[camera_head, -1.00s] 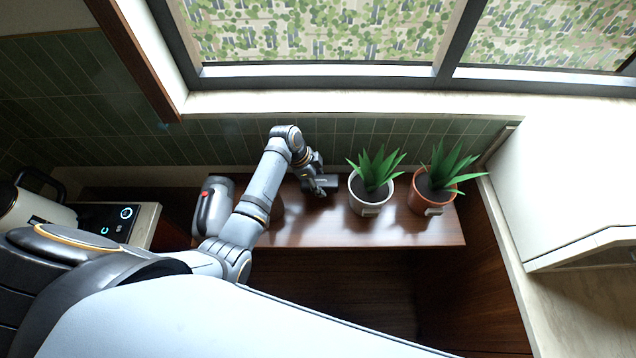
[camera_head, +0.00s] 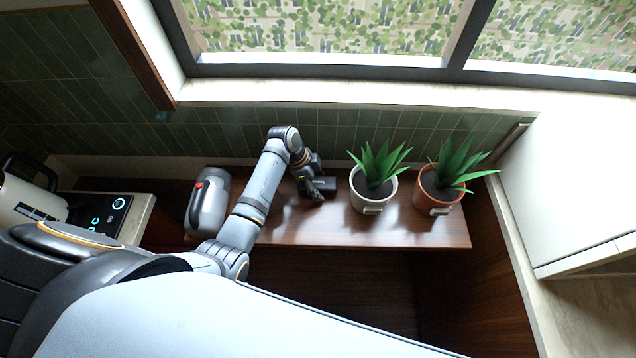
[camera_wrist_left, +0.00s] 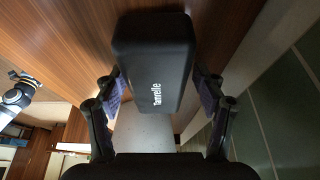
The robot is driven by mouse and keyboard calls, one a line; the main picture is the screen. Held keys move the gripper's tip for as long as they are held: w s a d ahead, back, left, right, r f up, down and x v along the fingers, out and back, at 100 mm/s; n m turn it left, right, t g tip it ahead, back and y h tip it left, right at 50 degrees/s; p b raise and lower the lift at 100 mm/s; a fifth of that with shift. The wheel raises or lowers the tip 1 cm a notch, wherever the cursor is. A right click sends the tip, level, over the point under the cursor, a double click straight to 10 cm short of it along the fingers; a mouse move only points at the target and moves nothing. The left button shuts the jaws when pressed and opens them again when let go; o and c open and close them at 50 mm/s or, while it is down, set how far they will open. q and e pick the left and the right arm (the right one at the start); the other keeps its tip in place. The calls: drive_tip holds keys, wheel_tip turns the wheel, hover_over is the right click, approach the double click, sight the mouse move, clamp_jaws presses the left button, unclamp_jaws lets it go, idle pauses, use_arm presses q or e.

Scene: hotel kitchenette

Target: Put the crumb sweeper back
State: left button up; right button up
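A black, rounded block with a pale brand name, which I take for the crumb sweeper (camera_wrist_left: 155,60), fills the middle of the left wrist view. In the head view it is a small dark block (camera_head: 323,186) over the back of the wooden shelf, left of the white pot. My left gripper (camera_head: 316,187) is at it. In the wrist view the two fingers of my left gripper (camera_wrist_left: 160,85) lie along its opposite sides and appear to touch it. Whether its underside touches the shelf is hidden. My right gripper (camera_wrist_left: 25,80) seems to show small at the wrist view's left edge.
The wooden shelf (camera_head: 400,232) carries a white pot (camera_head: 366,196) and a terracotta pot (camera_head: 436,194) with green plants, right of the gripper. Tiles and a window sill close off the back.

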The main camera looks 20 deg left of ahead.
use_arm(q)
drive_tip(key=shift+w+d, duration=0.1)
drive_tip(key=shift+r, duration=0.35)
drive_tip(key=b+v, duration=0.1)
drive_tip(key=v, duration=1.1)
use_arm(e)
drive_tip(key=shift+w+f, duration=0.45)
drive_tip(key=shift+f, duration=0.25)
use_arm(q)
drive_tip(key=shift+f, duration=0.2)
use_arm(e)
drive_tip(key=shift+s, duration=0.1)
